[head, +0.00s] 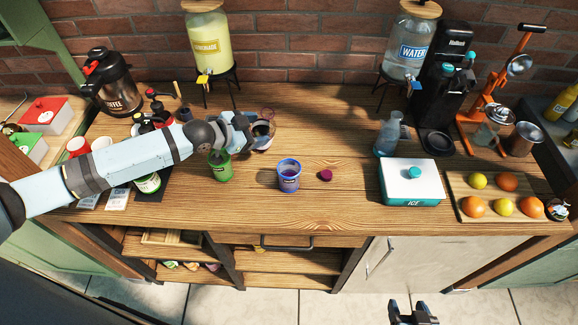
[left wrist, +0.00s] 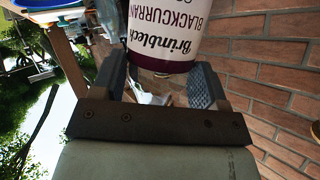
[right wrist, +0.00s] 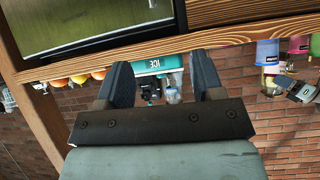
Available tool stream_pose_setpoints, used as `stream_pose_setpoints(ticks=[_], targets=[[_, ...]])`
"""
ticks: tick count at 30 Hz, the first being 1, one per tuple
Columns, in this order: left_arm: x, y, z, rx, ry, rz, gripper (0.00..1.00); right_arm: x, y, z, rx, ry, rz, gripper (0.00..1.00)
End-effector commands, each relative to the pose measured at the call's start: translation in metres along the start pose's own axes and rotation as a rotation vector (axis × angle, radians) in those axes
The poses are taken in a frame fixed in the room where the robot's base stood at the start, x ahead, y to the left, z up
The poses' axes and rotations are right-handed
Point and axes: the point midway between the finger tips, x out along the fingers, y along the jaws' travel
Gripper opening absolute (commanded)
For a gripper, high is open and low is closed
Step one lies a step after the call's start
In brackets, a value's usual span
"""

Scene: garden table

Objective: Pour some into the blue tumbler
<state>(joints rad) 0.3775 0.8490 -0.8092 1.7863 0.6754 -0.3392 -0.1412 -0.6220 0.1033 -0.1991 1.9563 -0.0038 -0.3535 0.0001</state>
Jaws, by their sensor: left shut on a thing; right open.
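The blue tumbler (head: 289,178) stands upright near the middle of the wooden table. Its inside looks purplish, but I cannot tell whether it holds liquid. My left gripper (head: 248,130) is behind and left of the tumbler, apart from it. It is shut on the blackcurrant bottle (head: 262,137), which has a white label and is partly hidden by the gripper. The bottle (left wrist: 172,35) shows between the fingers in the left wrist view, its lettering upside down. I see no stream of liquid. My right gripper (head: 413,317) is open and empty in front of the table.
A green tumbler (head: 220,168) stands below my left gripper. A dark magenta cap (head: 325,175) lies right of the blue tumbler. The ice box (head: 410,188), glass carafe (head: 387,136) and fruit board (head: 480,185) are further right. Lemonade (head: 209,45) and water (head: 410,50) dispensers stand behind.

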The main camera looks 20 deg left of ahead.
Motion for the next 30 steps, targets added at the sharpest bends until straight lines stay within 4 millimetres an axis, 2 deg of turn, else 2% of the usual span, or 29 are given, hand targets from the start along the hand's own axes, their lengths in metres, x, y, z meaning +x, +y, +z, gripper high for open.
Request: stream_pose_setpoints(ticks=[5,7,12,19,30], targets=[[-0.006,-0.009,-0.011,-0.113,0.038,0.047,0.22,0.001,-0.001,-0.004,-0.008,0.013,-0.004,0.61],[-0.002,-0.007,-0.005,-0.154,0.05,0.065,0.22,0.007,-0.002,0.004,-0.015,0.019,-0.007,0.61],[-0.002,-0.007,-0.004,-0.225,0.07,0.095,0.22,0.014,-0.002,0.018,-0.044,0.018,-0.023,0.61],[-0.003,-0.007,-0.006,-0.268,0.082,0.113,0.22,0.021,-0.003,0.029,-0.043,0.013,-0.028,0.61],[-0.004,-0.008,-0.007,-0.278,0.084,0.118,0.22,0.021,-0.005,0.026,-0.039,0.017,-0.029,0.61]])
